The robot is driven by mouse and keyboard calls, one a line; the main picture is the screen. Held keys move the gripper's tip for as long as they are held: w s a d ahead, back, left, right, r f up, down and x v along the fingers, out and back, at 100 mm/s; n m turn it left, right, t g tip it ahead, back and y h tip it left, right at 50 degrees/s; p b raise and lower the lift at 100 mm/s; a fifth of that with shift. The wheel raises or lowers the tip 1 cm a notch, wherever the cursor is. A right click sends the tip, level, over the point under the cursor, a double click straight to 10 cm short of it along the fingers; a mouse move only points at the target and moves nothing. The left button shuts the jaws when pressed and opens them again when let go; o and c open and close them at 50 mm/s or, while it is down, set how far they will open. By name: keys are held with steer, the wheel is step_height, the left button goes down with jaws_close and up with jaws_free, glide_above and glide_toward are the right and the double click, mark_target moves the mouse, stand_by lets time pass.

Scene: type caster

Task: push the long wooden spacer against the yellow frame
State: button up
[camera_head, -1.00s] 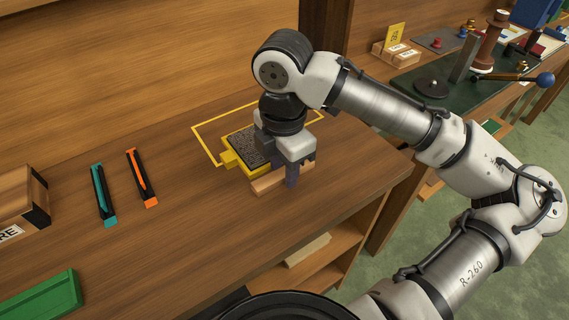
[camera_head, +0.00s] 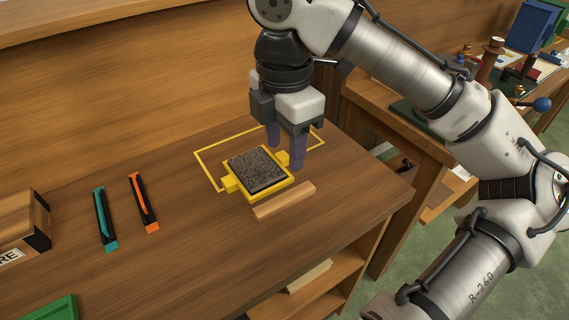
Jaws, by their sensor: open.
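The yellow frame (camera_head: 283,187) lies on the wooden bench and holds a dark block of type (camera_head: 258,169). The long wooden spacer (camera_head: 285,201) lies flat along the frame's near side, close to parallel with it. A narrow strip between them looks like bare bench, though I cannot tell whether they touch at one end. My gripper (camera_head: 286,157) is open and empty, fingers pointing down, above the frame's right side and its yellow tab. It is clear of the spacer.
A yellow outline (camera_head: 204,168) is marked on the bench around the frame's back and left. A teal-and-black tool (camera_head: 105,218) and an orange-and-black tool (camera_head: 143,202) lie to the left. Bench space between the tools and frame is clear.

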steer(key=shift+r, duration=0.95)
